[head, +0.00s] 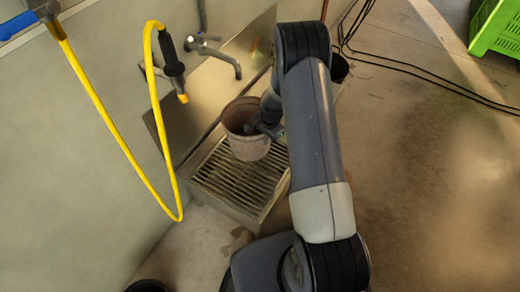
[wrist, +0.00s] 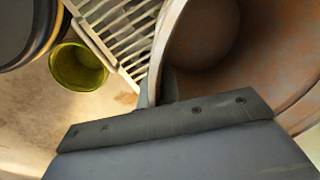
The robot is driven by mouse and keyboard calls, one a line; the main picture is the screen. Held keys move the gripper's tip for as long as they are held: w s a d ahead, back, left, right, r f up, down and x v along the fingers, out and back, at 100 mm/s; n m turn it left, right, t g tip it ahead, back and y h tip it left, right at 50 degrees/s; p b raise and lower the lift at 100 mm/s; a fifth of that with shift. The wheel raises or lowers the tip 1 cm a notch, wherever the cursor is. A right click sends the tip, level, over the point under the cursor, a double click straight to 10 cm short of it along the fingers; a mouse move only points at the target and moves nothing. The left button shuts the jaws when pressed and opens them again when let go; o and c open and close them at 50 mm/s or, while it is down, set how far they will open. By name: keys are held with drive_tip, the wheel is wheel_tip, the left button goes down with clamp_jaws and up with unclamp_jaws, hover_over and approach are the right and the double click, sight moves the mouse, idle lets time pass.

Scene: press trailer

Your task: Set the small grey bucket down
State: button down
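The small grey bucket (head: 240,118) is upright over the slatted metal grate (head: 238,182) in the head view. Its inside is stained brown. I cannot tell whether its base touches the slats. My gripper (head: 272,129) is at the bucket's right side, partly hidden by my arm. In the wrist view the bucket (wrist: 205,50) fills the upper right, and the fingers of my gripper (wrist: 160,90) are on either side of its wall, close against it. The grate (wrist: 122,35) shows to the left of the bucket there.
A yellow hose (head: 98,98) with a black spray nozzle (head: 173,68) hangs at the left. A tap (head: 215,52) is on the wall behind. A yellow-green container (wrist: 78,66) stands on the floor. A green crate (head: 499,28) and black cables (head: 430,75) lie right.

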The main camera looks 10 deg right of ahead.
drive_tip(key=shift+f+b, duration=0.4)
drive_tip(key=shift+f, duration=2.25)
drive_tip(key=c, duration=1.7)
unclamp_jaws()
drive_tip(key=r, duration=0.4)
drive_tip(key=r+p, duration=0.1)
drive_tip(key=r, duration=0.3)
drive_tip(key=s+r, duration=0.1)
drive_tip(key=r, duration=0.3)
drive_tip(key=shift+s+d+r+p, duration=0.1)
drive_tip(key=shift+d+p, duration=0.3)
